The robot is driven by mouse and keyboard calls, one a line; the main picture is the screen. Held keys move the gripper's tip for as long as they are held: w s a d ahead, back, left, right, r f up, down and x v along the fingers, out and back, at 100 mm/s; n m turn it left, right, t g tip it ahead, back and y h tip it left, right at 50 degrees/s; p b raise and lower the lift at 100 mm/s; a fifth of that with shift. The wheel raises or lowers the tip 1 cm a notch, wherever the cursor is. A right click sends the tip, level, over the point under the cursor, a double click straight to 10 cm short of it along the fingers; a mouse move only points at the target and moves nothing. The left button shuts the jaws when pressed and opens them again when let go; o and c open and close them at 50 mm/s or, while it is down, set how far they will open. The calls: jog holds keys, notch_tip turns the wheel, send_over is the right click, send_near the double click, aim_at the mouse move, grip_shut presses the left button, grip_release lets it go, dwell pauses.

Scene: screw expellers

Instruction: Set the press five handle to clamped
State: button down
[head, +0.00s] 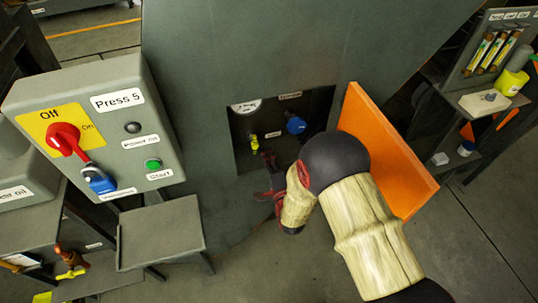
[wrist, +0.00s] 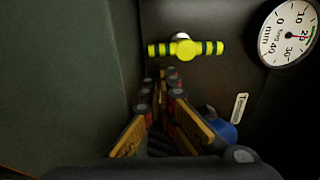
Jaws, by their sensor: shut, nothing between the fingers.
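A short yellow handle with black bands (wrist: 185,48) sits on a pivot on the recess's back wall, lying level in the wrist view. It shows small and yellow in the head view (head: 254,143). My gripper (wrist: 162,76) is shut and empty, its fingertips just below the handle's left half in the wrist view; I cannot tell whether they touch it. In the head view my gripper (head: 268,160) reaches into the recess (head: 240,150) below the handle. The press five control box (head: 105,125) stands left of the recess. The small labels by the handle are unreadable.
A round white gauge (wrist: 289,33) is right of the handle. A blue knob (head: 296,124) sits right of it in the recess, partly hidden by my fingers in the wrist view (wrist: 226,132). An open orange door (head: 385,150) flanks the recess, close to my arm.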

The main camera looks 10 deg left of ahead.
jog(key=shift+s+a+f+m+b, duration=0.15)
jog(key=shift+a+f+m+b, duration=0.1)
jog(key=shift+m+b, duration=0.45)
jog(key=shift+s+a+f+m+b, duration=0.1)
jog(key=shift+s+a+m+b, duration=0.1)
jog(key=shift+m+b, duration=0.5)
jog(key=shift+s+a+f+m+b, duration=0.1)
jog(key=shift+a+f+m+b, duration=0.25)
jog(key=shift+m, duration=0.55)
jog(key=shift+s+a+m+b, duration=0.15)
jog(key=shift+m+b, duration=0.5)
jog(key=shift+m, duration=0.95)
dwell(2.5)
jog(key=v, duration=1.2)
dwell(0.4)
